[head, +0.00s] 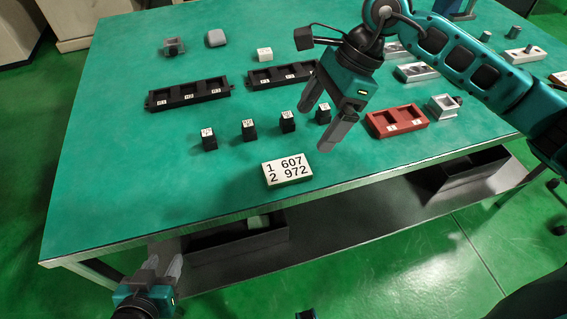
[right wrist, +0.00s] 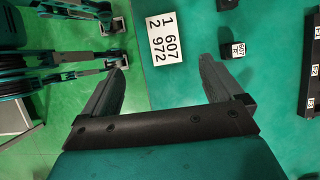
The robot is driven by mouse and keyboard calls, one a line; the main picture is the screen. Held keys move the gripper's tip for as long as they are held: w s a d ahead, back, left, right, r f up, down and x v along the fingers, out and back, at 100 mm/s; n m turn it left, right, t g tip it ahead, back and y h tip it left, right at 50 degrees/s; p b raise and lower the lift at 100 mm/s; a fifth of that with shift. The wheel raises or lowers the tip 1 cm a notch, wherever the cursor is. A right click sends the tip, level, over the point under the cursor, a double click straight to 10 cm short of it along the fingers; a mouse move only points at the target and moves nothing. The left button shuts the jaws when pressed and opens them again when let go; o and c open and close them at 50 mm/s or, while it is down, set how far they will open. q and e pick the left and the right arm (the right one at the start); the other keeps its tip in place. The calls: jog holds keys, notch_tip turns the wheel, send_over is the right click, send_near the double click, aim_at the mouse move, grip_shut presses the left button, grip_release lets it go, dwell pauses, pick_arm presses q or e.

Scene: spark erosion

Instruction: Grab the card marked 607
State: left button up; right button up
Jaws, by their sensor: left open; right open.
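A white card (head: 287,171) printed "1 607" and "2 972" lies on the green table near its front edge. It also shows in the right wrist view (right wrist: 166,37), ahead of the jaws. A small black block (right wrist: 236,47) with a white top label, which appears to read 607, stands beside the card in that view. My right gripper (head: 328,128) is open and empty above the table, up and right of the card in the head view. My left gripper (head: 163,268) is open and empty, low beyond the table's front edge.
A row of small black blocks (head: 249,130) stands behind the card. Black slotted trays (head: 190,95) lie farther back, and a red tray (head: 397,118) lies to the right. The table (head: 130,180) is clear left of the card.

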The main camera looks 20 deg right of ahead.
send_near(287, 169)
jog(key=shift+s+a+f+h, duration=0.1)
jog(key=shift+a+f+h, duration=0.1)
jog(key=shift+f, duration=0.4)
jog(key=shift+a+f+h, duration=0.1)
jog(key=shift+a+f, duration=0.1)
jog(key=shift+f, duration=0.4)
jog(key=shift+a+x, duration=0.15)
jog(key=shift+x, duration=1.2)
jog(key=shift+a+x, duration=0.15)
jog(key=shift+x, duration=1.25)
jog(key=shift+c, duration=0.3)
jog(key=c, duration=1.1)
jog(key=shift+r, duration=0.15)
